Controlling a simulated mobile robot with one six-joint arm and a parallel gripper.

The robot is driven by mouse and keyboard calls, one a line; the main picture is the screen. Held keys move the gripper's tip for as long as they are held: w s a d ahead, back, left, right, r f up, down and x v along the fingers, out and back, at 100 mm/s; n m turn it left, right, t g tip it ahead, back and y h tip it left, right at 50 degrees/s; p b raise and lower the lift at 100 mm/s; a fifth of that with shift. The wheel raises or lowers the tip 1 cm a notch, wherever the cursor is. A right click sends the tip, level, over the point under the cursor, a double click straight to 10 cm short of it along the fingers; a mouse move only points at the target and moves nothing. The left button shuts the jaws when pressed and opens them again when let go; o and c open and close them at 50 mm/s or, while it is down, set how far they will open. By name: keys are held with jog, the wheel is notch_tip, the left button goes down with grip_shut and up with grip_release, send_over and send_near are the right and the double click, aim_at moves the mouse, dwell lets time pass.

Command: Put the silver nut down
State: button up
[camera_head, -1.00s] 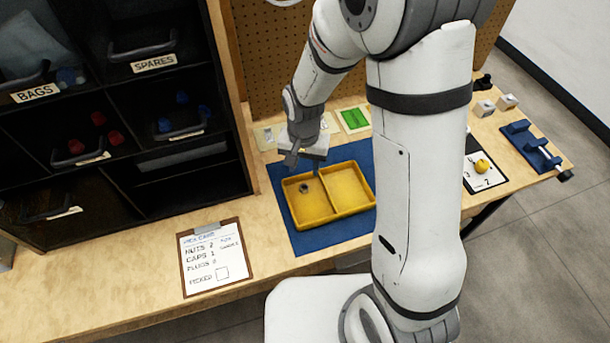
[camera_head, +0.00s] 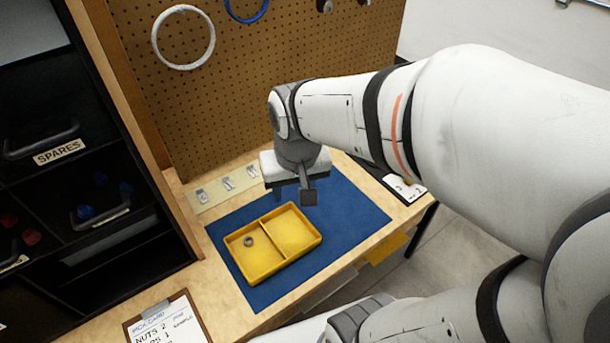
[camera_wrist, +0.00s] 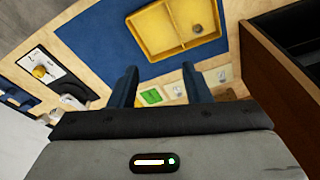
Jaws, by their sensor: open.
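The silver nut (camera_head: 249,241) lies in the left compartment of the yellow two-part tray (camera_head: 263,240). The tray rests on a blue mat (camera_head: 352,212). My gripper (camera_head: 292,194) is open and empty, above the mat just behind the tray and apart from it. In the wrist view its two fingers (camera_wrist: 160,86) are spread with nothing between them, and the tray (camera_wrist: 188,50) shows beyond them.
A black shelf unit with a SPARES drawer (camera_head: 52,140) stands at left. A pegboard (camera_head: 250,60) rises behind the table. A pick card on a clipboard (camera_head: 165,325) lies at front left. Labelled cards (camera_head: 228,184) lie behind the mat. The mat's right part is clear.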

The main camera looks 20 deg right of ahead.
jog(key=shift+n+t, duration=0.3)
jog(key=shift+t, duration=0.1)
jog(key=s, duration=0.1)
jog(key=s+d+r, duration=0.2)
jog(key=s, duration=0.1)
jog(key=shift+s+d+r, duration=0.1)
jog(key=shift+d, duration=0.15)
jog(key=shift+c, duration=1.1)
